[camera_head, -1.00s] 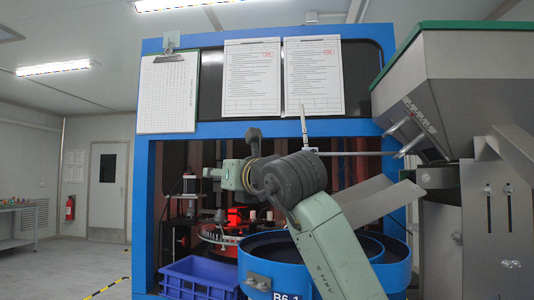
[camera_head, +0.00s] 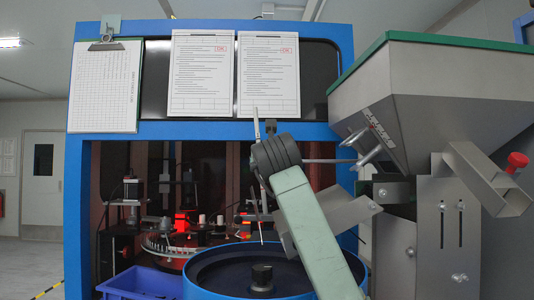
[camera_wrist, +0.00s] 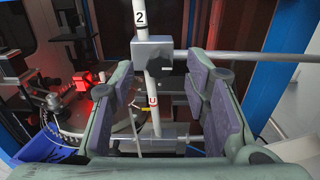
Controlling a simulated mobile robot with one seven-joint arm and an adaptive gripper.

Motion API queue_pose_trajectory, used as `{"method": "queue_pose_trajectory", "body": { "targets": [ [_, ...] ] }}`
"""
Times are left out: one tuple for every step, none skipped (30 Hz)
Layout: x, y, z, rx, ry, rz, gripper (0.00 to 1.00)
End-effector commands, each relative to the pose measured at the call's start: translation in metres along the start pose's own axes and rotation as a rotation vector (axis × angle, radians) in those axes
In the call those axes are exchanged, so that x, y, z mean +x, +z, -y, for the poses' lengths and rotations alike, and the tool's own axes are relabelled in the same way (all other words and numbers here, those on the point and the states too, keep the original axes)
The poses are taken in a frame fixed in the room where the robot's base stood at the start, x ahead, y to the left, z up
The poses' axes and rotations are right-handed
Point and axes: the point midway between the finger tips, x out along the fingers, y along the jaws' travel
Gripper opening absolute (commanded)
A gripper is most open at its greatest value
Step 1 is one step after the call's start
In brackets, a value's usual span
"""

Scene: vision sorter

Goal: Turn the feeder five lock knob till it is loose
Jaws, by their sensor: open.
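The red knob is outside the wrist view.
A horizontal rod (camera_wrist: 250,55) runs right from the clamp block. The blue machine frame (camera_head: 340,60) surrounds the opening. A blue round bowl (camera_head: 205,265) and a blue bin (camera_head: 140,283) sit low in front. A lit red unit (camera_head: 182,221) is inside.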

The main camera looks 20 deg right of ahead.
Motion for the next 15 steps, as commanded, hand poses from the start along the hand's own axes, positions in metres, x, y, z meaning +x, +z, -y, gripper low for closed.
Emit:
{"method": "queue_pose_trajectory", "body": {
  "targets": [
    [0.0055,0.0018,-0.0006,0.001,0.001,-0.001,0.43],
    [0.0079,0.0012,-0.0004,0.0,0.0,-0.001,0.43],
    [0.0104,0.0005,-0.0001,0.0,0.0,-0.002,0.43],
    [0.0118,0.0001,0.0,0.0,0.0,-0.002,0.43],
    [0.0127,-0.0001,-0.0001,-0.001,0.0,-0.001,0.43],
    [0.0136,-0.0004,-0.0002,-0.001,0.0,-0.001,0.43],
    [0.0139,-0.0006,-0.0003,-0.001,0.0,0.0,0.43],
    [0.014,-0.0007,-0.0003,-0.001,0.0,0.0,0.43],
    [0.0141,-0.0008,-0.0003,-0.001,0.001,0.0,0.43],
    [0.014,-0.0009,-0.0003,-0.002,0.001,0.0,0.43],
    [0.0139,-0.001,-0.0004,-0.001,0.001,0.0,0.43],
    [0.0139,-0.001,-0.0004,-0.001,0.001,0.0,0.43],
    [0.0138,-0.001,-0.0004,-0.001,0.001,0.0,0.43],
    [0.0138,-0.0009,-0.0004,-0.001,0.001,0.0,0.41],
    [0.0138,-0.0009,-0.0004,-0.001,0.001,0.0,0.39]
  ]
}}
